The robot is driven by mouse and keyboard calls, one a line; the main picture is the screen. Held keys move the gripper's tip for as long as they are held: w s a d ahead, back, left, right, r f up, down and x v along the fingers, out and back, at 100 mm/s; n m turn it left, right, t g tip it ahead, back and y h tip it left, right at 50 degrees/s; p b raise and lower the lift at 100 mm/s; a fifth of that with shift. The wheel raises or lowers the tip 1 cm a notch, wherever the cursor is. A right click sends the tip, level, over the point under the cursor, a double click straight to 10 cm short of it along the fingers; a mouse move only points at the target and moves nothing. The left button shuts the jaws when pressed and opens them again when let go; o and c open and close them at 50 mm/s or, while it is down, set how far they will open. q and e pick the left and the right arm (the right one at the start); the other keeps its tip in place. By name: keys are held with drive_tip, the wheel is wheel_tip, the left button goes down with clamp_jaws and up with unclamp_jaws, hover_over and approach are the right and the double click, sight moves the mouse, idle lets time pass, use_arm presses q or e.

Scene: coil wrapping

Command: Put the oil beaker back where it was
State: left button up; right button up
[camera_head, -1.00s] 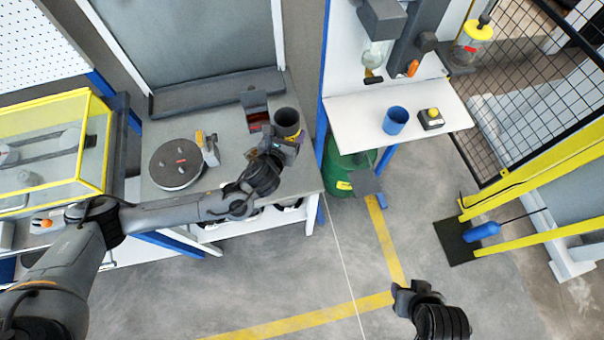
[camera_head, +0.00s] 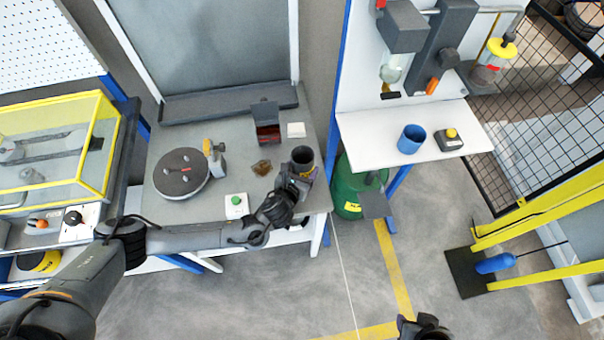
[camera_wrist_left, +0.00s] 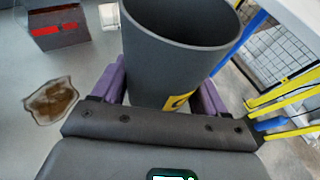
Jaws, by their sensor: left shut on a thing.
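The oil beaker is a dark grey cup (camera_head: 302,157) with a yellow label. My left gripper (camera_head: 297,178) is shut on it near the right edge of the grey workbench (camera_head: 225,215). In the left wrist view the beaker (camera_wrist_left: 180,50) stands between the purple fingers, open end up, and its inside looks empty. A brown oil stain (camera_head: 262,167) lies on the bench left of the beaker; it also shows in the left wrist view (camera_wrist_left: 50,100). I cannot tell whether the beaker touches the bench. My right gripper (camera_head: 405,325) is at the bottom edge, partly cut off.
A round dark turntable (camera_head: 181,172), a green button box (camera_head: 236,205), a dark box with red inside (camera_head: 267,133) and a white square (camera_head: 296,130) are on the bench. A blue cup (camera_head: 411,139) stands on the white shelf (camera_head: 365,135). A green drum (camera_head: 348,190) stands below.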

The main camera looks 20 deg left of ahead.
sight(302, 174)
use_arm(q)
wheel_tip(302, 174, down, 3)
drive_tip(key=shift+r, duration=0.1)
idle(0.4)
drive_tip(key=o, duration=1.3)
drive_tip(key=shift+f, duration=0.2)
drive_tip(key=shift+c, duration=0.2)
